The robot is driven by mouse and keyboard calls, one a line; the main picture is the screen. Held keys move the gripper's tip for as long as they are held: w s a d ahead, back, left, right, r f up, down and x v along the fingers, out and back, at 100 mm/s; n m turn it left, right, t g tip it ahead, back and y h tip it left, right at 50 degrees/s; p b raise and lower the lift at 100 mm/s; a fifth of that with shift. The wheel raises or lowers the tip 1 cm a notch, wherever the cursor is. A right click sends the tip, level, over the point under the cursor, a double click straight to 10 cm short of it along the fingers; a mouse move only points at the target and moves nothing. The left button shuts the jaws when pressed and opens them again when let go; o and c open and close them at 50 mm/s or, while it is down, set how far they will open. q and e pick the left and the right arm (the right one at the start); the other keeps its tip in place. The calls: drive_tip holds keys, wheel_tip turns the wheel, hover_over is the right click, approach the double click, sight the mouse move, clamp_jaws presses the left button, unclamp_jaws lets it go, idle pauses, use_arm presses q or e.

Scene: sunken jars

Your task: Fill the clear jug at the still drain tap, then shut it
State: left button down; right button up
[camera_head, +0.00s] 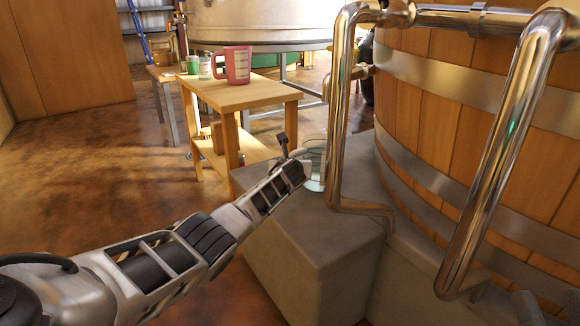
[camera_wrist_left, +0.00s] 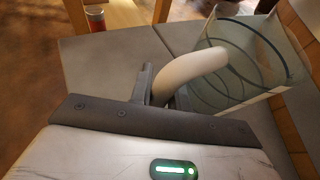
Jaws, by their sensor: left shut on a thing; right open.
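The clear jug (camera_head: 316,160) is at the far end of the grey block, partly hidden by my left gripper (camera_head: 297,163) and the metal pipe. In the left wrist view the clear jug (camera_wrist_left: 262,62) has dark curved lines on its wall and a pale handle (camera_wrist_left: 195,68). My left gripper (camera_wrist_left: 163,92) is shut on that handle. I cannot tell whether the jug holds liquid or rests on the block. Grey parts of my right gripper (camera_head: 502,301) show at the lower right edge, open; the rest is cut off. I cannot clearly pick out the drain tap.
A wooden table (camera_head: 250,95) carries a pink jug (camera_head: 237,66), a green cup (camera_head: 193,65) and a small glass (camera_head: 205,68). The grey block (camera_head: 310,245) lies below my left arm. Bent metal pipes (camera_head: 347,110) rise before the wooden tub (camera_head: 445,110). The floor at left is clear.

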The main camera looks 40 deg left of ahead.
use_arm(q)
drive_tip(key=shift+f, duration=0.1)
idle(0.4)
drive_tip(key=c, duration=1.3)
unclamp_jaws()
drive_tip(key=shift+o, duration=0.2)
use_arm(e)
drive_tip(key=shift+f, duration=0.1)
use_arm(q)
drive_tip(key=shift+f, duration=0.1)
drive_tip(key=shift+s, duration=0.1)
drive_tip(key=p+v, duration=0.3)
drive_tip(key=shift+r+p, duration=0.25)
drive_tip(key=shift+p, duration=0.05)
drive_tip(key=p+v, duration=0.7)
drive_tip(key=v, duration=0.5)
drive_tip(key=shift+s+d+p, duration=0.3)
drive_tip(key=shift+p, duration=0.1)
use_arm(e)
wheel_tip(320, 180, down, 9)
drive_tip(key=s+d+m+g+h, duration=0.1)
drive_tip(key=s+m+g+h, duration=0.1)
drive_tip(key=g+h, duration=0.3)
drive_tip(key=shift+s+m+g, duration=0.4)
drive_tip(key=shift+g, duration=0.2)
